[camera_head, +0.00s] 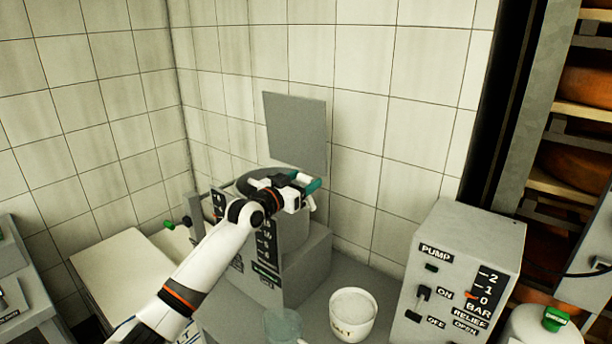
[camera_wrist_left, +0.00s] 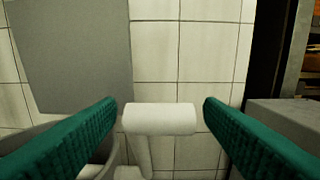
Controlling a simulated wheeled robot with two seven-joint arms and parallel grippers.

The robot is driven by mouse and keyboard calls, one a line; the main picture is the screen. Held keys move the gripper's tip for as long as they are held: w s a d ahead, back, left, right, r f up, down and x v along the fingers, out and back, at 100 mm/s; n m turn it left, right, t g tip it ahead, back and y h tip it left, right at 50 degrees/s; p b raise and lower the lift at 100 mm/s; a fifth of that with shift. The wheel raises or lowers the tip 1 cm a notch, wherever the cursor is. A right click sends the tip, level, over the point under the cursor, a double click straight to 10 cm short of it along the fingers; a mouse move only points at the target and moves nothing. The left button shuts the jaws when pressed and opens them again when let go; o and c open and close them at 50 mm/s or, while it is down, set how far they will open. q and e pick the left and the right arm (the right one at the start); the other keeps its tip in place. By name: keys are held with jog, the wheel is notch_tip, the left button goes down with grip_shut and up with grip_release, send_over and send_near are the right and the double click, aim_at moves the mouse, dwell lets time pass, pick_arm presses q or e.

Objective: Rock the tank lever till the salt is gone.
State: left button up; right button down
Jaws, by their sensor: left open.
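My left gripper (camera_head: 310,188) is over the grey tank (camera_head: 308,262), which has black label plates on its front. Its dark round top is partly hidden by my arm. In the left wrist view, a white crossbar handle (camera_wrist_left: 160,119) on a thin stem stands between the open green-padded fingers, with a gap on each side. I take it for the tank lever. A white tub marked as salt (camera_head: 352,314) stands on the counter, with pale contents up near its rim. My right gripper is not in view.
A grey pump box (camera_head: 462,262) with switches stands to the right. A clear greenish cup (camera_head: 283,325) is left of the tub. A grey panel (camera_head: 296,130) is on the tiled wall behind the tank. Cheese shelves (camera_head: 567,190) rise at far right.

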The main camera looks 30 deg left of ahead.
pick_arm(q)
jog(key=shift+w, duration=0.8)
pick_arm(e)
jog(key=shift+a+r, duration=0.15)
pick_arm(q)
jog(key=shift+c, duration=0.3)
